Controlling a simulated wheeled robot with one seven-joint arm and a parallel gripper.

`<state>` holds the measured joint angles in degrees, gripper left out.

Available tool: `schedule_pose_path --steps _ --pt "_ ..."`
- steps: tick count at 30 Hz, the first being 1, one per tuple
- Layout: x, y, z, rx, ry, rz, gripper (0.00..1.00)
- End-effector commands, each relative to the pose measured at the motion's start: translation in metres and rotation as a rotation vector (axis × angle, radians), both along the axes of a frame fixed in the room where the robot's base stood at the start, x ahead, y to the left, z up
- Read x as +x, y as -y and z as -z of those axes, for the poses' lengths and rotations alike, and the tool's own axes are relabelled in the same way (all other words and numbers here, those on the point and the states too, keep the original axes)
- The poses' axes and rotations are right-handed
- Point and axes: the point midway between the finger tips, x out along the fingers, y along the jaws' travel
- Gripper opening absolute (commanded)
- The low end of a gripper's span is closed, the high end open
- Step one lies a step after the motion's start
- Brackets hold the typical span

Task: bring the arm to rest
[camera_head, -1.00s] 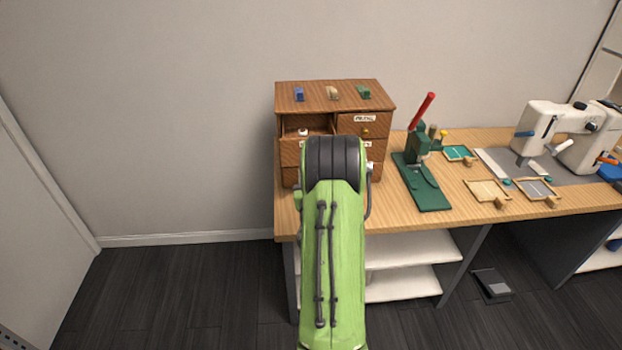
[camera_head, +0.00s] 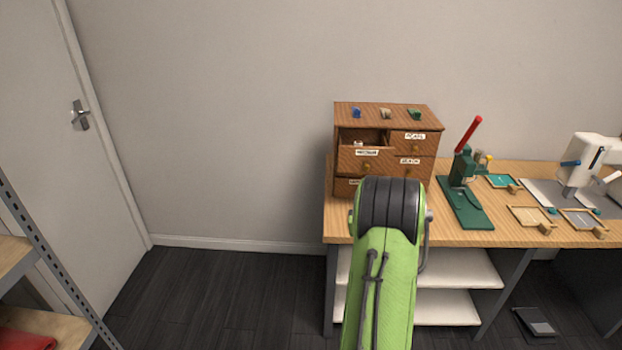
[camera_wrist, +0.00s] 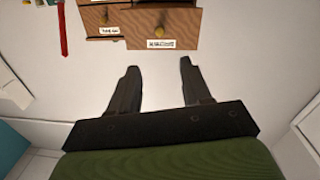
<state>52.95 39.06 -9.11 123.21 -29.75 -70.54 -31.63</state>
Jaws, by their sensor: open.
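My green arm (camera_head: 384,270) reaches up in the head view, in front of the wooden bench. Its end hides my gripper in that view. In the wrist view my gripper (camera_wrist: 158,75) is open, with its two dark fingers apart and nothing between them. The small wooden drawer cabinet (camera_head: 386,112) stands on the left end of the bench. Its upper left drawer (camera_head: 368,151) is pulled out. In the wrist view the cabinet fronts (camera_wrist: 165,20) show beyond the fingertips, with a visible space between.
A metal shelf rack (camera_head: 40,235) stands at the left, near a door (camera_head: 60,140). Dark floor (camera_head: 210,295) left of the bench is clear.

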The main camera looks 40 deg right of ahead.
Motion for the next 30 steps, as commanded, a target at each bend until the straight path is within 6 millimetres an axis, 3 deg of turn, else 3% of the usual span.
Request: schedule_pose_path --steps 7,10,11,14,17,18,20,21,24,27,30 --pt "0.003 -0.003 -0.002 0.003 -0.001 -0.009 0.48" --pt "0.026 -0.029 -0.021 0.038 -0.021 -0.093 0.48" --pt "0.037 -0.045 -0.031 0.057 -0.037 -0.139 0.48" --pt "0.071 -0.119 -0.066 0.145 -0.120 -0.319 0.48" --pt "0.079 -0.203 -0.093 0.244 -0.242 -0.483 0.48" --pt "0.074 -0.237 -0.103 0.281 -0.299 -0.538 0.48" --pt "0.057 -0.286 -0.114 0.335 -0.390 -0.610 0.48" --pt "0.040 -0.315 -0.120 0.368 -0.453 -0.648 0.48" --pt "-0.016 -0.375 -0.128 0.448 -0.612 -0.711 0.48" --pt "-0.082 -0.413 -0.130 0.515 -0.758 -0.732 0.48" --pt "-0.135 -0.428 -0.126 0.566 -0.864 -0.723 0.48"
